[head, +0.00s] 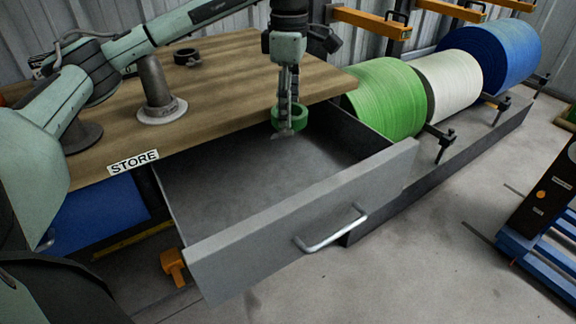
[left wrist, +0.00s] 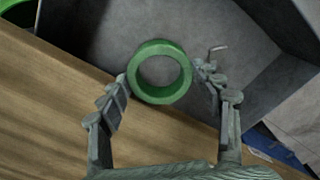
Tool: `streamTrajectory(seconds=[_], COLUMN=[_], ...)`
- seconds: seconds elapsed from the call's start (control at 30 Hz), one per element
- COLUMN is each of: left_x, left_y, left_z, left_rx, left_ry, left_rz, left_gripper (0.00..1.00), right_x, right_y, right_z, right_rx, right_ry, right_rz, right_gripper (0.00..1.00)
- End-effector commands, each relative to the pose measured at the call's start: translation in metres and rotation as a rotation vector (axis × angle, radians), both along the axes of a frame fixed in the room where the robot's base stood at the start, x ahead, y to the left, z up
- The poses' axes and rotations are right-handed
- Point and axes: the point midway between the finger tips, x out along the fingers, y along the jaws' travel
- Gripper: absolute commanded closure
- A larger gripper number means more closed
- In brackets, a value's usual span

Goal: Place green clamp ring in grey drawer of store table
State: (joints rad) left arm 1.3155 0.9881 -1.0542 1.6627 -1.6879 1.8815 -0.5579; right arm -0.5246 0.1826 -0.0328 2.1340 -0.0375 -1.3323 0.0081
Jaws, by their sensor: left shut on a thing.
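The green clamp ring (head: 301,119) is held by my left gripper (head: 287,112), just past the front edge of the store table (head: 222,100) and above the back part of the open grey drawer. In the left wrist view the ring (left wrist: 160,98) sits between the two fingertips of my left gripper (left wrist: 162,78), with the drawer floor behind it. My right gripper is not in view.
On the table stand a grey flanged post (head: 155,82) and a dark ring (head: 187,57). Green (head: 388,98), white (head: 450,85) and blue (head: 497,55) rolls lie right of the drawer. An orange object (head: 173,265) is below it. Floor in front is clear.

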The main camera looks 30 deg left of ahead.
Motion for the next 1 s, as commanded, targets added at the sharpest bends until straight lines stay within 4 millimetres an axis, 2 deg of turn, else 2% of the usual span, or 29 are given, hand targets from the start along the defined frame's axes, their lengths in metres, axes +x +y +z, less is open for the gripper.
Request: streamTrajectory(seconds=[0.03, 0.2, 0.4, 0.67, 0.9, 1.0], left_x=[-0.001, -0.001, 0.000, 0.001, 0.000, 0.001], left_y=[0.001, 0.001, 0.000, 0.000, 0.000, 0.000], left_z=[-0.014, -0.057, -0.098, -0.117, -0.149, -0.156], left_rx=[0.001, 0.000, 0.000, -0.001, -0.001, 0.000], left_ry=[0.003, 0.002, 0.001, -0.003, 0.000, -0.002], left_rz=[0.001, 0.001, 0.001, 0.001, 0.002, 0.001], left_gripper=[0.86, 0.86, 0.86, 0.86, 0.86, 0.86], right_x=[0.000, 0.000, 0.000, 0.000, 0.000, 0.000], right_y=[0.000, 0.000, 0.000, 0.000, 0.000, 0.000], right_z=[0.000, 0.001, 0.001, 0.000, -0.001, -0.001], right_rx=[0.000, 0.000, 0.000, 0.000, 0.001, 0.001], right_ry=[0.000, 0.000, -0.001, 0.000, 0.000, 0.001], right_rz=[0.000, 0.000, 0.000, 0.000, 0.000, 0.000], right_gripper=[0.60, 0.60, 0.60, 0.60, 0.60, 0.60])
